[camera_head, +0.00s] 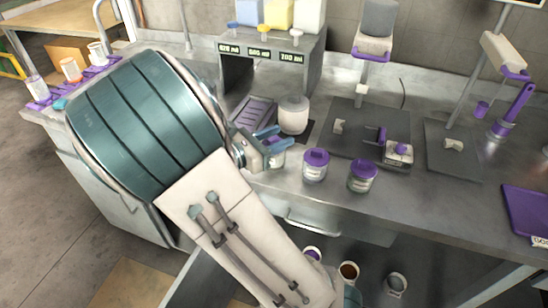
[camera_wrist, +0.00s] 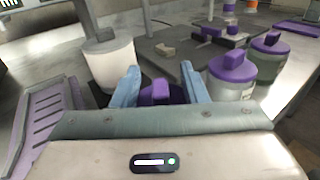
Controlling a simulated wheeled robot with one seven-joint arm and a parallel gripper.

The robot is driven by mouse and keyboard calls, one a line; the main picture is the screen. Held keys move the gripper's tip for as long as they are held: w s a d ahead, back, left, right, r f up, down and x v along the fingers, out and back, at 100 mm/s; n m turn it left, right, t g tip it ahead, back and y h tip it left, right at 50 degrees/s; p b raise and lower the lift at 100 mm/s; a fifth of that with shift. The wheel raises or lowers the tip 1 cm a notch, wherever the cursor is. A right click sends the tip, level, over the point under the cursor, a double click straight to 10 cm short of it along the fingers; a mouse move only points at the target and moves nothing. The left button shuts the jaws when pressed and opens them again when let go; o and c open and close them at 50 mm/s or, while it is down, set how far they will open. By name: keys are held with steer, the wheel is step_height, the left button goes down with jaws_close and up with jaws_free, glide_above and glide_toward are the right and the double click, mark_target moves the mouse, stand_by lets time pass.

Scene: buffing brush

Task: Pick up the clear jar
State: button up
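My gripper (camera_wrist: 160,80) has its two blue fingers spread around a purple lid (camera_wrist: 161,95), with a small gap on each side. The jar under that lid is mostly hidden by my gripper; part of its pale body (camera_head: 277,160) shows in the head view. My gripper also shows in the head view (camera_head: 268,137). To its right stands a jar with a purple lid and a clear, pale body (camera_head: 315,172), also in the wrist view (camera_wrist: 232,90). Right of that is a purple-lidded jar with darker greenish contents (camera_head: 362,182). I cannot tell for sure which jar is meant.
A white round container (camera_head: 293,116) stands just behind my gripper, beside a purple slotted tray (camera_head: 255,112). A grey dispenser stand (camera_head: 235,75) is at the back. Dark mats with purple devices lie to the right. The bench's front edge is close.

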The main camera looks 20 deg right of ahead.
steer(key=shift+w+d, duration=0.1)
steer(key=shift+d, duration=0.4)
jaws_close()
steer(key=shift+r, duration=0.1)
step_height(320, 180, up, 16)
steer(key=p, duration=0.9)
